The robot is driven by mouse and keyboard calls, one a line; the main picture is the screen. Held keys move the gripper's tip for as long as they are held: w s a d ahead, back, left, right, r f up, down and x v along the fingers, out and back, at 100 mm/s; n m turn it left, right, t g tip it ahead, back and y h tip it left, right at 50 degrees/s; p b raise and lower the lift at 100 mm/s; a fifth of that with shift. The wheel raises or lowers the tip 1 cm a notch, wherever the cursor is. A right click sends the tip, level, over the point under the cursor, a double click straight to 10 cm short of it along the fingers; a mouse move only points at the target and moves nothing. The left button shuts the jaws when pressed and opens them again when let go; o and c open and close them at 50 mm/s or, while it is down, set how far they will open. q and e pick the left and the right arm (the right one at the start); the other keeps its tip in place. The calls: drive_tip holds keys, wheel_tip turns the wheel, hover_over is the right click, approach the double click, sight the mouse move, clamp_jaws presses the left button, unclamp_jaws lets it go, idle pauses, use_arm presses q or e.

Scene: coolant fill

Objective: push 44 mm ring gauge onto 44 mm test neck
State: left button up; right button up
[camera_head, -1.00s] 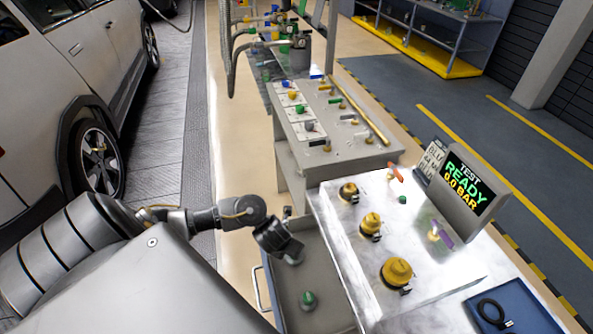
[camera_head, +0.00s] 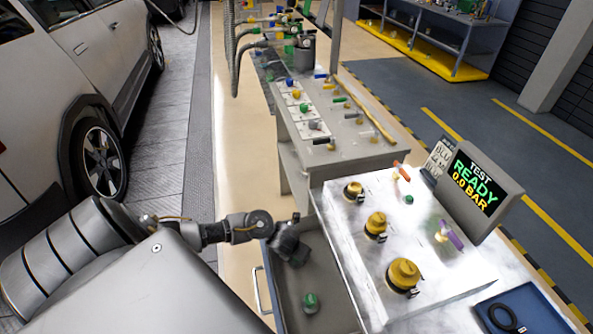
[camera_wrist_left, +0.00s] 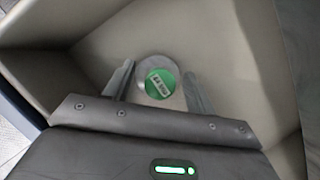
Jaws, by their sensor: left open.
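Three brass-yellow necks of different sizes stand upright on the bright metal test block: a small one (camera_head: 354,190), a middle one (camera_head: 376,223) and a large one (camera_head: 403,273). I cannot read which is 44 mm. My left gripper (camera_head: 294,252) is open over the grey drawer (camera_head: 334,297). In the left wrist view, a round piece with a green, labelled top and grey rim (camera_wrist_left: 143,72) lies between the open fingers (camera_wrist_left: 159,88); I cannot tell whether they touch it.
A blue tray (camera_head: 551,312) holds a black ring (camera_head: 503,317). A screen (camera_head: 479,188) reads TEST READY 0.0 BAR. A purple-handled part (camera_head: 451,235), an orange-handled part (camera_head: 401,170) and a green knob (camera_head: 409,199) are on the block. Drawer walls surround my gripper.

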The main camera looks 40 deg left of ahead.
use_arm(q)
drive_tip(key=c, duration=1.1)
drive_tip(key=shift+r, duration=0.1)
